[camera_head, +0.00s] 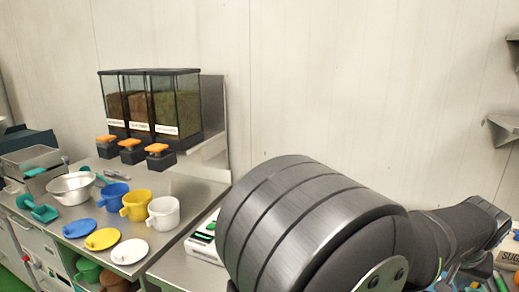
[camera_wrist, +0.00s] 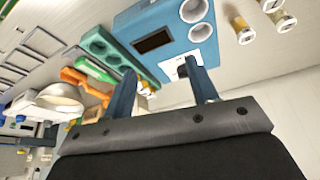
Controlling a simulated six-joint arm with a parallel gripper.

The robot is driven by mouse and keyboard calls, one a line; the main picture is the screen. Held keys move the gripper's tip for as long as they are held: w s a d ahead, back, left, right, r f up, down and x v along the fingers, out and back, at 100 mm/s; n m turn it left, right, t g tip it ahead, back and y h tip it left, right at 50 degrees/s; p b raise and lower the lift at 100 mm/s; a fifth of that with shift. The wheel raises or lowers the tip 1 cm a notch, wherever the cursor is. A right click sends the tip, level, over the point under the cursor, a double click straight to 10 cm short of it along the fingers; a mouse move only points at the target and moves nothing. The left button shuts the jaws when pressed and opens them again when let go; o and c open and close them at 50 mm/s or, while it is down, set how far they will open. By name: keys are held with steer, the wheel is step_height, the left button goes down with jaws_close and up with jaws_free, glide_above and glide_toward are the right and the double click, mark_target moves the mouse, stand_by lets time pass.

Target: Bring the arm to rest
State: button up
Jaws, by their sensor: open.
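My gripper (camera_wrist: 164,88) shows in the wrist view, its two blue-grey fingers apart with nothing between them. Beyond the fingers is a blue device (camera_wrist: 170,35) with a dark display and round white openings. In the head view my dark arm fills the lower right, and my gripper does not show there.
Three dispensers (camera_head: 150,100) stand behind.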

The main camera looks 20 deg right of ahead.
steer(key=w+f, duration=0.3)
steer(key=w+d+f, duration=0.1)
steer(key=w+f, duration=0.1)
steer(key=w, duration=0.2)
steer(key=w+d+f, duration=0.1)
steer(key=w+f, duration=0.2)
steer(key=w, duration=0.1)
steer(key=shift+d+f, duration=0.15)
steer(key=shift+f, duration=0.8)
steer(key=shift+r, duration=0.3)
steer(key=s+a+r, duration=0.2)
steer(key=s+r, duration=0.7)
steer(key=s, duration=0.2)
steer(key=w+a, duration=0.2)
steer(key=w, duration=0.1)
steer(key=shift+w+a+f, duration=0.2)
steer(key=shift+a+f, duration=0.1)
steer(key=shift+a, duration=0.1)
